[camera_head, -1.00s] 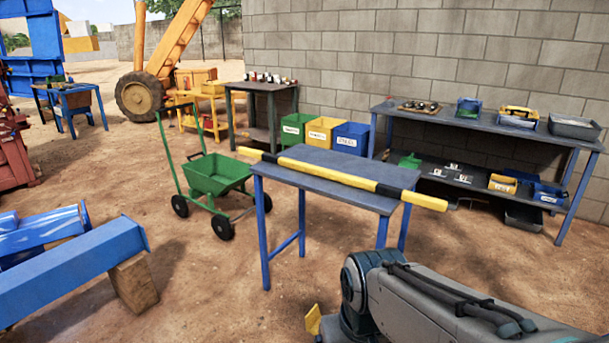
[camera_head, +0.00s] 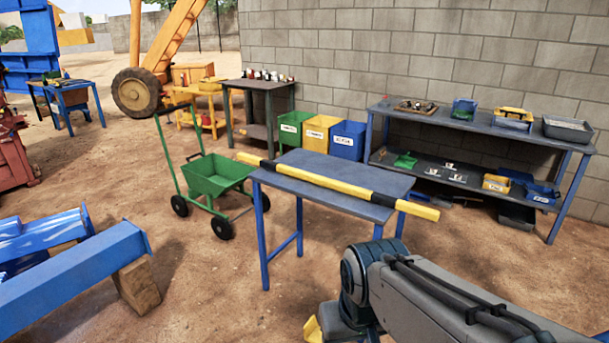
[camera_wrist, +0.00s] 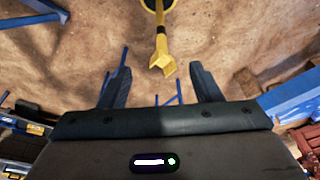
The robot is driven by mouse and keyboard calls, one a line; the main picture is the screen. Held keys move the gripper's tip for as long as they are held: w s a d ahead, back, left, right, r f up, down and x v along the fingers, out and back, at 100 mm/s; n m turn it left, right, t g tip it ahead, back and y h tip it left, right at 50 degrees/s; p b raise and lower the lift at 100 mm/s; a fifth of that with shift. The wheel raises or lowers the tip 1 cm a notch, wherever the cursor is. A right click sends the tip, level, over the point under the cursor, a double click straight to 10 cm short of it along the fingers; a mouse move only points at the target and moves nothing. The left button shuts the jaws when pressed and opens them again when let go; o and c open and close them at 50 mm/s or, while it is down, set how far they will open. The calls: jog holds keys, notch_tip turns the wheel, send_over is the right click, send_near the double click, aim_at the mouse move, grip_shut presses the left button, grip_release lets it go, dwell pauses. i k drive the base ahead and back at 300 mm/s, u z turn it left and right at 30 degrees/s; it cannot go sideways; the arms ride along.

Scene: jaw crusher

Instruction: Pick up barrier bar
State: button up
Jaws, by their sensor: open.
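The barrier bar (camera_head: 330,184) is long, yellow with black bands. It lies across the blue-legged table (camera_head: 345,168) in the head view, and both ends stick out past the tabletop. My arm is at the lower right, in front of the table. My gripper (camera_wrist: 160,86) shows in the wrist view with its two dark fingers apart and nothing between them. The bar is clear of my gripper. I cannot make out the bar for certain in the wrist view.
A green cart (camera_head: 215,176) stands left of the table. Blue beams (camera_head: 75,268) on a wooden block lie at lower left. A long shelf bench (camera_head: 480,125) stands along the wall. A yellow piece (camera_wrist: 162,58) shows ahead of the fingers, its identity unclear.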

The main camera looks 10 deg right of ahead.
aim_at(416, 209)
jog(key=u, duration=0.1)
jog(key=k, duration=0.5)
jog(key=u, duration=1.1)
jog(key=i, duration=3.3)
jog(key=z, duration=2.8)
jog(key=i, duration=1.65)
jog(key=u, duration=0.05)
